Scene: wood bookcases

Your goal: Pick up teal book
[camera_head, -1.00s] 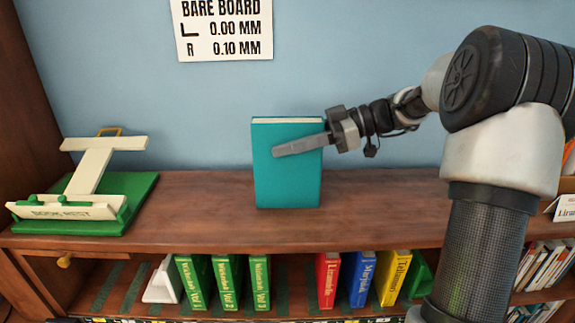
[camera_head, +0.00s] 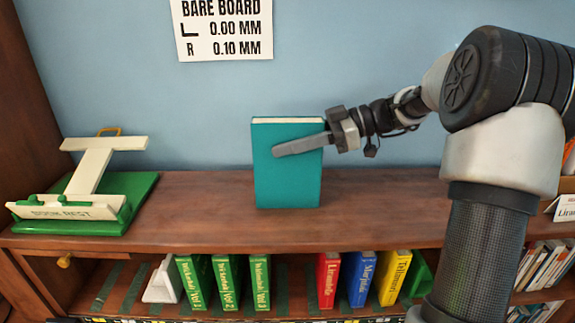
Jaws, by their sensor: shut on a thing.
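The teal book (camera_head: 287,175) is upright on the bookcase top, its front cover facing me and its pale page edge showing along the top. My gripper (camera_head: 302,145) reaches in from the right and is shut on the book's upper right part. One finger lies across the front cover; the other finger is hidden behind the book. The book's lower edge appears to be at the wooden surface; I cannot tell whether there is a small gap.
A green and cream book rest (camera_head: 90,190) stands at the left on the wooden top (camera_head: 385,205). Below, a shelf holds green volumes (camera_head: 226,283), a red book (camera_head: 327,281), a blue book (camera_head: 361,279) and a yellow book (camera_head: 394,278). A sign (camera_head: 221,30) hangs on the wall.

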